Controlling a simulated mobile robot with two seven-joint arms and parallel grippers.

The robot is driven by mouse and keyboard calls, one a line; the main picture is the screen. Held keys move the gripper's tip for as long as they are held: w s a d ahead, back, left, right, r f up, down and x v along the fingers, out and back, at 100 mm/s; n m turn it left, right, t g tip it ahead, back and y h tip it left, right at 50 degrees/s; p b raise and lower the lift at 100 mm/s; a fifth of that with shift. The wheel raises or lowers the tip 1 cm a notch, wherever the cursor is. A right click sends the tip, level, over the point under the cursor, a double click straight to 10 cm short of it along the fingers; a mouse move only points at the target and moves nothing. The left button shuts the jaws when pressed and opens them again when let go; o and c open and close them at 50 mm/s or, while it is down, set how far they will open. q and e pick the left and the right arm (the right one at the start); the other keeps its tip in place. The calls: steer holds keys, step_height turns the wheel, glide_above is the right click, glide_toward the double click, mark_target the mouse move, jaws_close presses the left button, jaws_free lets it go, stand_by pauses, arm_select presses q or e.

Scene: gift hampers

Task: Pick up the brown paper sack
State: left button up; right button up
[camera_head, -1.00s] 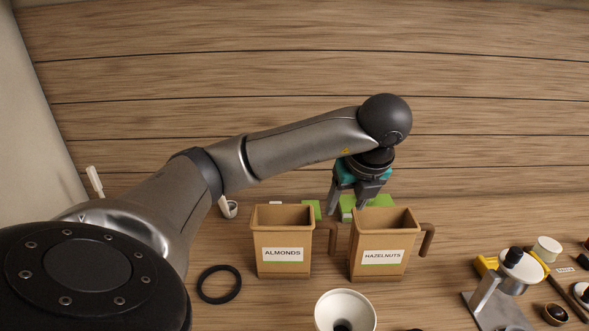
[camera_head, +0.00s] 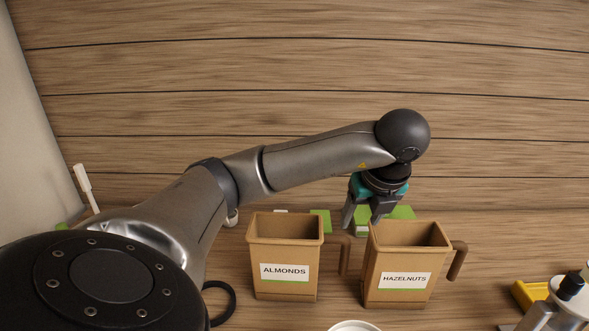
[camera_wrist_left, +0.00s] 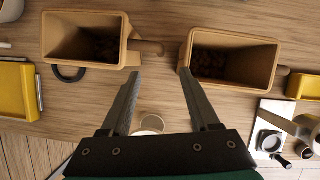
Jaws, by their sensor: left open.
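I cannot make out a brown paper sack in either view. Two brown open-topped bins with side handles stand on the wooden table: the almonds bin (camera_head: 284,243) and the hazelnuts bin (camera_head: 384,268). My left gripper (camera_head: 363,222) is open, with its fingers pointing down by the back left edge of the hazelnuts bin. In the left wrist view my open fingers (camera_wrist_left: 160,74) have nothing between them. There the almonds bin (camera_wrist_left: 126,50) is at upper left and the hazelnuts bin (camera_wrist_left: 185,52) at upper right, both with dark contents. My right gripper is out of view.
Green blocks (camera_head: 400,212) lie behind the bins. A black ring (camera_head: 232,300) lies left of the almonds bin, partly behind my arm. A white round vessel (camera_head: 354,326) is at the front edge. A yellow item (camera_head: 524,294) and a metal stand are at lower right.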

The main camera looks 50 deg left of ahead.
mark_target(345, 256)
arm_select(q)
steer(key=x, duration=0.3)
steer(key=b+x, duration=0.1)
steer(key=x, duration=0.3)
steer(key=b+x, duration=0.1)
steer(key=x, duration=0.3)
steer(key=shift+s+d+f, duration=0.25)
steer(key=shift+f, duration=0.15)
steer(key=shift+w+a+f, duration=0.1)
steer(key=shift+a+f, duration=0.05)
steer(key=shift+f, duration=0.3)
steer(key=shift+b+x, duration=0.3)
steer(key=shift+x, duration=2.1)
steer(key=shift+r, duration=0.1)
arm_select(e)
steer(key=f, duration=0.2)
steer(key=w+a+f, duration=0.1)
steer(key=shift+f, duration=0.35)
arm_select(q)
steer(key=shift+c, duration=0.4)
jaws_close()
